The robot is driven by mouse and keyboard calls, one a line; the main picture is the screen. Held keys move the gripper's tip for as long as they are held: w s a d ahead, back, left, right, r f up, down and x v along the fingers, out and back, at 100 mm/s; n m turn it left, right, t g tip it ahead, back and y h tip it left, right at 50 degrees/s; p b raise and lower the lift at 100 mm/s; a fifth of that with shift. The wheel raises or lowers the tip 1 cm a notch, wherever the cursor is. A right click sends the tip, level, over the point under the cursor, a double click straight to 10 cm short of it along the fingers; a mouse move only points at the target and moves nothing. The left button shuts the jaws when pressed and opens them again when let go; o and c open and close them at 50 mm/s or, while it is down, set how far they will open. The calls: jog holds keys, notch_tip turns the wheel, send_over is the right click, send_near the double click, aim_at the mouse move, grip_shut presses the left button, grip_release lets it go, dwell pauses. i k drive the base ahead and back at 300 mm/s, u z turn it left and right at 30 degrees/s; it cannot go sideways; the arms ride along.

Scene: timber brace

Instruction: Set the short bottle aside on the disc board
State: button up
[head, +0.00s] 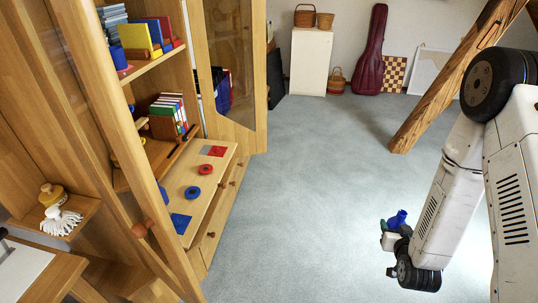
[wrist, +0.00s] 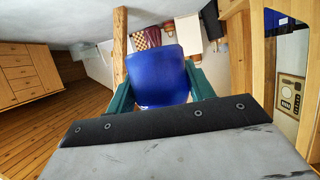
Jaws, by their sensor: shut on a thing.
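My gripper (head: 392,228) hangs over open floor at the lower right of the head view. It is shut on a blue object, which I take to be the short bottle (head: 398,218). In the wrist view the blue bottle (wrist: 158,75) sits between the two green fingers, one on each side. Its far side is hidden. The disc board, which I take to be the light wooden ledge (head: 211,185) at the cabinet, lies left of my gripper and well apart from it.
The tall cabinet has an open glass door (head: 228,80) behind the board and shelves of books (head: 168,107) above it. A slanted timber brace (head: 450,80) stands at the right. Grey floor (head: 300,200) between cabinet and gripper is clear. A red instrument case (head: 370,50) stands far back.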

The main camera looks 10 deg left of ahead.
aim_at(193, 157)
jog(key=z, duration=0.2)
jog(key=i, duration=1.55)
jog(key=u, duration=0.55)
jog(key=i, duration=1.3)
jog(key=u, duration=0.9)
